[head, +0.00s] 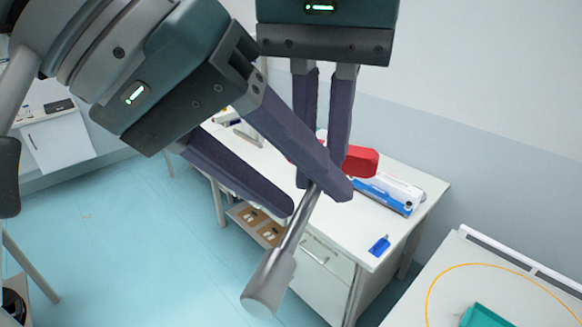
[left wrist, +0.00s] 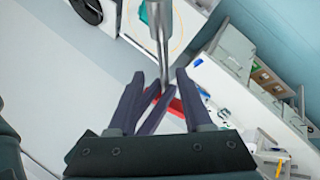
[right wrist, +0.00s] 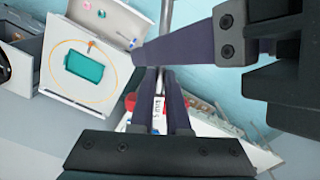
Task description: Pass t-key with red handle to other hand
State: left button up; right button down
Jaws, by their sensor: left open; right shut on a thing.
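The T-key with the red handle (head: 361,161) has a metal shaft (head: 296,222) slanting down left to a thick socket end in the head view. My right gripper (head: 318,170) comes from above and is shut on the T-key near its handle. My left gripper (head: 318,199) is open, its fingertips on either side of the shaft just below the right fingers. In the left wrist view the shaft (left wrist: 161,40) passes by the open left fingertips (left wrist: 158,78). In the right wrist view the handle (right wrist: 130,102) shows beside the shut right fingers (right wrist: 161,75). Part of the handle is hidden behind fingers.
A white workbench (head: 410,228) stands behind, with a blue and white box (head: 385,192) and a small blue item (head: 379,245) on it. A teal tray (head: 484,316) lies on another white table at lower right.

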pick_arm(q)
jog(key=shift+d, duration=0.1)
jog(key=c, duration=0.7)
grip_shut()
jog(key=shift+d+r, duration=0.15)
jog(key=shift+r, duration=0.05)
dwell(0.4)
pick_arm(e)
jog(key=c, duration=0.8)
grip_release()
pick_arm(q)
jog(key=shift+f, duration=0.15)
